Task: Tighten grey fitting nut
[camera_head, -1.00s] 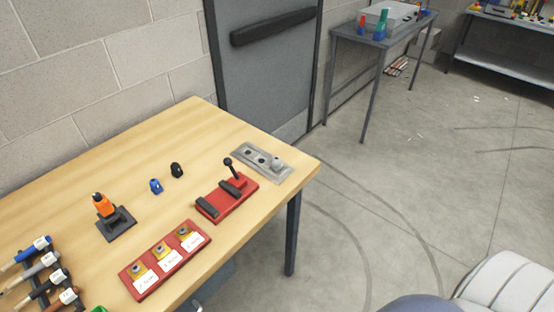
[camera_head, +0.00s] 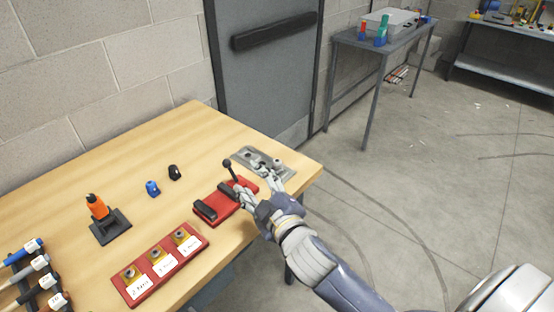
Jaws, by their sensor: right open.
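The grey plate (camera_head: 248,155) lies near the right corner of the wooden table. A small grey fitting (camera_head: 277,163), which looks like the grey nut, stands at its right end. My right gripper (camera_head: 258,181) is open and empty. It reaches in from the lower right over the red clamp block, close to the near side of the plate. Its fingers and hand hide part of the block and of the plate's near edge. I cannot tell whether a finger touches the fitting. My left gripper is not in view.
The red block (camera_head: 224,207) with black bars and a black-knobbed lever (camera_head: 228,165) stands beside the plate. A red rack (camera_head: 160,263) with labelled sockets, an orange tool on a black stand (camera_head: 110,227), and several handled tools (camera_head: 38,280) lie left.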

